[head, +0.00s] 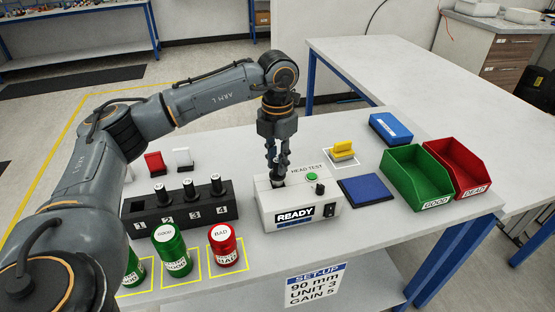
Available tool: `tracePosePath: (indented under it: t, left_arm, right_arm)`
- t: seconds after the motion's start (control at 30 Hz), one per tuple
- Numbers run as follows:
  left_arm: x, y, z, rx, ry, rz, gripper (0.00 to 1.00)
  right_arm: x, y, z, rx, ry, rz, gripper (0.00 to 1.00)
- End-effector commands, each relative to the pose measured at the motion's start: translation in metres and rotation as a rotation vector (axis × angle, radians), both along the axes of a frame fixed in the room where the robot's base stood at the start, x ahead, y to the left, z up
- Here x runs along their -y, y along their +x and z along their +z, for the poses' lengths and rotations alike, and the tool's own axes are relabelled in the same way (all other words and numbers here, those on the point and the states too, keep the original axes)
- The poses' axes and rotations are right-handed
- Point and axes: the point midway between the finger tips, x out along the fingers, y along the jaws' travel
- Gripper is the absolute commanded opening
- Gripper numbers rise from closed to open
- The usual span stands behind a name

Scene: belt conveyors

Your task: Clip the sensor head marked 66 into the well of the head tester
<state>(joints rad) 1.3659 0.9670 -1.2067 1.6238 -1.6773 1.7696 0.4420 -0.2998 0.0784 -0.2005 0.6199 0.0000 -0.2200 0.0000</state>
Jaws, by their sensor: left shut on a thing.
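The head tester (298,204) is a pale box labelled HEAD TEST, with a READY display, a green button and a black knob. My left gripper (277,176) points down over the left part of its top. It is shut on a small dark sensor head (280,182), mostly hidden between the fingers, at the well. I cannot read its number or tell whether it is seated. A black rack (182,212) numbered 1 to 4 stands to the left. Three dark heads with pale tops stand in it, and position 1 looks empty. My right gripper is out of view.
Green GOOD (172,252) and red BAD (227,246) cans stand in front of the rack. Right of the tester are a blue pad (366,191), a yellow block (343,147), a green GOOD bin (415,178) and a red DEAD bin (460,163).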

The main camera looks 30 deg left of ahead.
Motion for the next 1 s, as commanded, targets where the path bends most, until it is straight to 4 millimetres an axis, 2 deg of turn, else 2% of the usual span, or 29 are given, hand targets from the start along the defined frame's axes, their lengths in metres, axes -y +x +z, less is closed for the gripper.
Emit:
tracePosePath:
  t: [1.0]
  left_arm:
    - [0.000,0.000,-0.021,0.001,0.000,0.000,0.00]
  right_arm:
    - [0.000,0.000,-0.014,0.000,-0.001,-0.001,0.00]
